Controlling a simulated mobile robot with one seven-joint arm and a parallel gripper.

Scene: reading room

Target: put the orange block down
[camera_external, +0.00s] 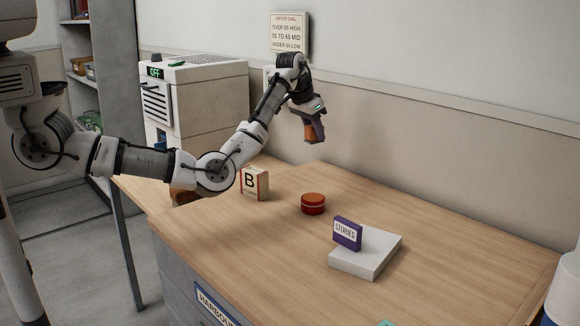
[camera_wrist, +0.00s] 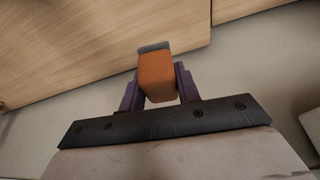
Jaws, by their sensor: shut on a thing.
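My gripper (camera_external: 313,131) is raised well above the back part of the wooden table (camera_external: 265,244). Its fingers are shut on the orange block, which shows only partly between them in the external view. In the wrist view the orange block (camera_wrist: 157,77) sits between the two purple fingers (camera_wrist: 157,88), with a grey strip at its far end. The block is clear of the table, whose edge shows beyond it.
On the table stand a block lettered B (camera_external: 254,184), a round red tin (camera_external: 313,204) and a purple STORIES box (camera_external: 347,233) on a pale slab (camera_external: 375,257). A white machine marked OFF (camera_external: 205,98) stands behind left. The table's right side is largely clear.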

